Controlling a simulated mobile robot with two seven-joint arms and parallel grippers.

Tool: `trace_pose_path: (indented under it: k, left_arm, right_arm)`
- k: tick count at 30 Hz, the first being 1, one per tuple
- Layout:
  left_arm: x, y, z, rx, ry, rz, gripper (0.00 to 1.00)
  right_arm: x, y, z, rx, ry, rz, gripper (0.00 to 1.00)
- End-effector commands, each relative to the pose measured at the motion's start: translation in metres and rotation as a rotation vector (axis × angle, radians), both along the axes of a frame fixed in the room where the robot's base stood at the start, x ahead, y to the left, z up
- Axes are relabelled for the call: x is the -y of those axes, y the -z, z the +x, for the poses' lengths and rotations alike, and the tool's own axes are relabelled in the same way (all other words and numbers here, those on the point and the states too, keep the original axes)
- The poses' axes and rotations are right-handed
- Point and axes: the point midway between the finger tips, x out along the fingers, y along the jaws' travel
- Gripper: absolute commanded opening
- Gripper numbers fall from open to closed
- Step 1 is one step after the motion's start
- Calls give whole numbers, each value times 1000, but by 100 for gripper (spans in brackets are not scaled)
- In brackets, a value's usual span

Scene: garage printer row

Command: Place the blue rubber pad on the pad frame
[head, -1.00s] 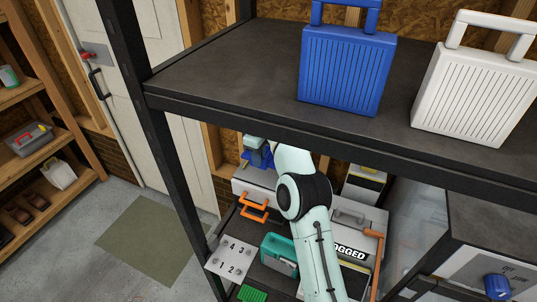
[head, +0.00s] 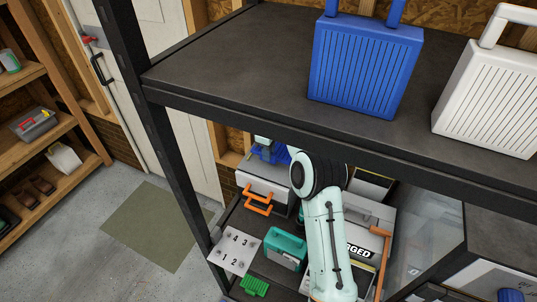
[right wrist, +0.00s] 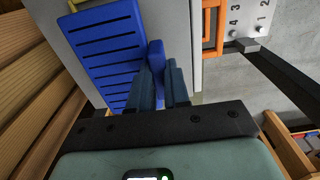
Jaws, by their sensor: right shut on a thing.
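The blue rubber pad (right wrist: 102,52) shows in the right wrist view as a flat slotted panel with a raised block along one side. My right gripper (right wrist: 160,78) is shut on that block, with a dark finger on each side. The pad lies close over a pale grey surface; I cannot tell whether it touches. In the head view a bit of blue (head: 270,153), apparently the pad, shows above the white box (head: 262,178), partly hidden by my right arm and the upper shelf. I cannot make out the pad frame with certainty. My left gripper is not in view.
The upper shelf (head: 230,62) bears a blue case (head: 363,68) and a white case (head: 490,95) and overhangs the work area. Below are an orange handle (head: 258,200), a numbered plate (head: 236,250), a teal box (head: 286,248), a green piece (head: 254,286) and a black post (head: 165,160).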

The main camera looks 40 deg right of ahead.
Motion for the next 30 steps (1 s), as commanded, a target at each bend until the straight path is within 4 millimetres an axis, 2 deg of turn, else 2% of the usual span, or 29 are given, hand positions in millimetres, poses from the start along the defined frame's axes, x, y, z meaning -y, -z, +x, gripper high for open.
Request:
trace_pose_path:
  k: [4,25,26,27,30]
  left_arm:
    - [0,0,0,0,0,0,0]
    - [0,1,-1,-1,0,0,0]
    - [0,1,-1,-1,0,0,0]
    - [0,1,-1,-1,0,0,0]
    - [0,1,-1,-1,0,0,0]
  right_arm:
    - [0,14,0,0,0,0,0]
    - [0,26,0,0,0,0,0]
    - [0,26,0,0,0,0,26]
    - [0,26,0,0,0,0,39]
    - [0,26,0,0,0,0,42]
